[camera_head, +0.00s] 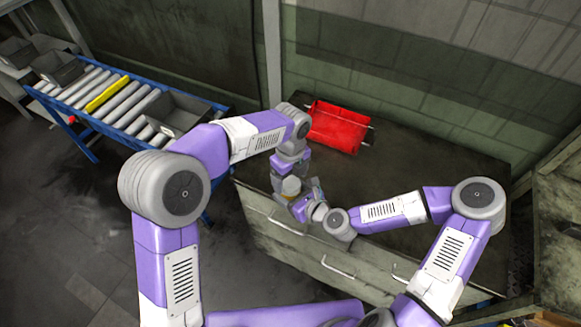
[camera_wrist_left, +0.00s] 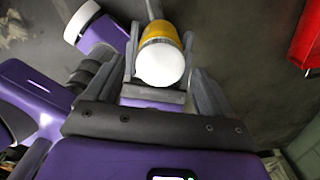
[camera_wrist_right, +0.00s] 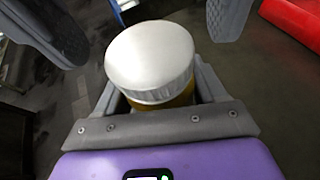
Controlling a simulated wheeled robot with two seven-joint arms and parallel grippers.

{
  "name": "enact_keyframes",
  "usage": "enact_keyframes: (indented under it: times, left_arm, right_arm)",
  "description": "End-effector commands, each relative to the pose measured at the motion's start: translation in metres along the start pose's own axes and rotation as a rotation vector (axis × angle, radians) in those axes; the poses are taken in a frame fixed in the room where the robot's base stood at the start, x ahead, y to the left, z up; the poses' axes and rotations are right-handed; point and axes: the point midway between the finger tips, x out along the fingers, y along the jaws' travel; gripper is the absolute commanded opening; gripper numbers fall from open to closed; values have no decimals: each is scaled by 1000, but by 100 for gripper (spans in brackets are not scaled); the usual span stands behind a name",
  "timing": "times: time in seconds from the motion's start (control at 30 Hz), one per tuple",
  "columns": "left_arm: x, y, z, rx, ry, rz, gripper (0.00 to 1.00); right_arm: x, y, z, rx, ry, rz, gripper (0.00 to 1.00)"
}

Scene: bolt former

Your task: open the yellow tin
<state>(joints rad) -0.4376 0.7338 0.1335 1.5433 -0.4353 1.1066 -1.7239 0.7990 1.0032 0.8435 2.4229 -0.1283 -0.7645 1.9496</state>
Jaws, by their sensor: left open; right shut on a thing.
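The yellow tin (camera_wrist_left: 160,31) has a pale, ribbed-edge lid (camera_wrist_right: 150,62), which is on it. My right gripper (camera_head: 300,204) is shut on the tin's body and holds it in the air by the front of the cabinet. The tin's lid faces the left wrist camera. My left gripper (camera_head: 291,176) is open at the lid end of the tin. Its two grey fingers stand apart on either side of the lid in the right wrist view, with a visible gap. Much of the tin's body is hidden by the right gripper and the lid.
A dark-topped cabinet with drawers (camera_head: 420,160) stands behind and beside the grippers. A red bin (camera_head: 338,127) lies on its top near the wall. A blue-framed roller conveyor (camera_head: 110,95) with grey bins is at the left. Floor is open at the left.

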Motion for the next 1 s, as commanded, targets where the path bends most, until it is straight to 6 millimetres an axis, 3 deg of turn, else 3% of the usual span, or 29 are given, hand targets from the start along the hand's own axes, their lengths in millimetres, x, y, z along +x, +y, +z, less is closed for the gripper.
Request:
enact_keyframes:
  times: [0.2,0.47,0.83,1.0]
  left_arm:
    - [16,0,0,0,0,-1,82]
    - [17,0,0,-1,0,-1,82]
    - [17,0,0,-1,0,-1,27]
    - [17,0,0,-50,0,-1,24]
  right_arm:
    - [0,0,1,-1,-1,0,0]
    - [0,0,1,-1,-1,0,0]
    - [0,0,1,-1,-1,0,0]
    - [0,0,0,0,-1,0,0]
